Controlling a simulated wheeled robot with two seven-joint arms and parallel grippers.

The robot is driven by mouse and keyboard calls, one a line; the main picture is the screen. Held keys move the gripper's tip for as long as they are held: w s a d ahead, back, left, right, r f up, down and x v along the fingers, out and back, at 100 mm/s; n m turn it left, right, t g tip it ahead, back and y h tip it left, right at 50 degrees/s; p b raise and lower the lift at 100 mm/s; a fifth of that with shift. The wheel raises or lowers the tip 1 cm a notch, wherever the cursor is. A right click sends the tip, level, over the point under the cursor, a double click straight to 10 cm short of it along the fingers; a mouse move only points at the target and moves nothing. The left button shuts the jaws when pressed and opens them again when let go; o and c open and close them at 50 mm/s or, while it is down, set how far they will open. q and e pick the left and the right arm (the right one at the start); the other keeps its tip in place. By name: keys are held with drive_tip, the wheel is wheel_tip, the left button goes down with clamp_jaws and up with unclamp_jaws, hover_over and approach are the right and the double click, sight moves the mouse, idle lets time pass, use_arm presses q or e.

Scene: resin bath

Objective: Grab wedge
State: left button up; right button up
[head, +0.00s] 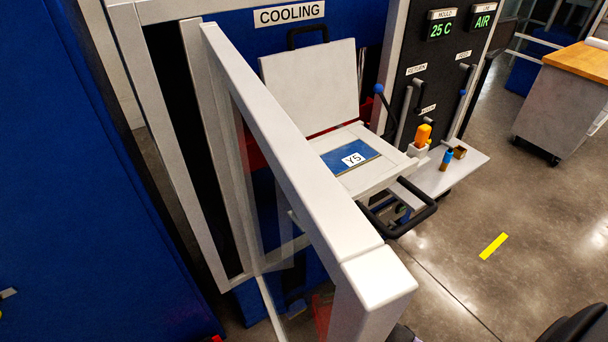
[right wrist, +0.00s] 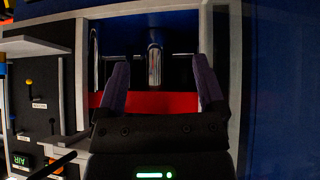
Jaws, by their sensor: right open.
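No piece is plainly recognisable as the wedge. In the head view an orange piece (head: 424,133) stands in a white holder at the right of the open press, and a small brown block (head: 460,152) lies on the white side shelf (head: 462,172). Either could be the wedge; I cannot tell. My right gripper (right wrist: 161,82) is open and empty in the right wrist view, its two dark fingers apart. An upright grey metal piece (right wrist: 155,65) shows behind the gap, apart from the fingers. My left gripper is not in view.
A white frame beam (head: 290,130) crosses the head view in front of the press. The press lid (head: 312,85) is raised above a blue plate marked Y5 (head: 345,163). A blue and orange bottle (head: 447,160) stands on the shelf.

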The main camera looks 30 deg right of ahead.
drive_tip(key=w+a+r+t+y+p, duration=0.1)
drive_tip(key=w+r+t+p, duration=0.3)
drive_tip(key=r, duration=0.9)
drive_tip(key=w+a+r+t+y+p, duration=0.1)
drive_tip(key=w+r+p, duration=0.2)
drive_tip(key=w+r, duration=0.75)
drive_tip(key=shift+n, duration=0.3)
drive_tip(key=w+b, duration=0.1)
drive_tip(key=w, duration=0.1)
drive_tip(key=w+a+b, duration=0.1)
drive_tip(key=w, duration=0.2)
drive_tip(key=shift+w+a+f+b, duration=0.1)
drive_tip(key=shift+w+a+b, duration=0.1)
drive_tip(key=shift+b, duration=0.15)
drive_tip(key=shift+s, duration=0.15)
drive_tip(key=shift+c, duration=0.7)
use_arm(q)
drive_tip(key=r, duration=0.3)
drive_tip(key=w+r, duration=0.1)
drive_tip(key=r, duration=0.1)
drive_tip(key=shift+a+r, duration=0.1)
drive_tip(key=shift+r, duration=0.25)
use_arm(e)
clamp_jaws()
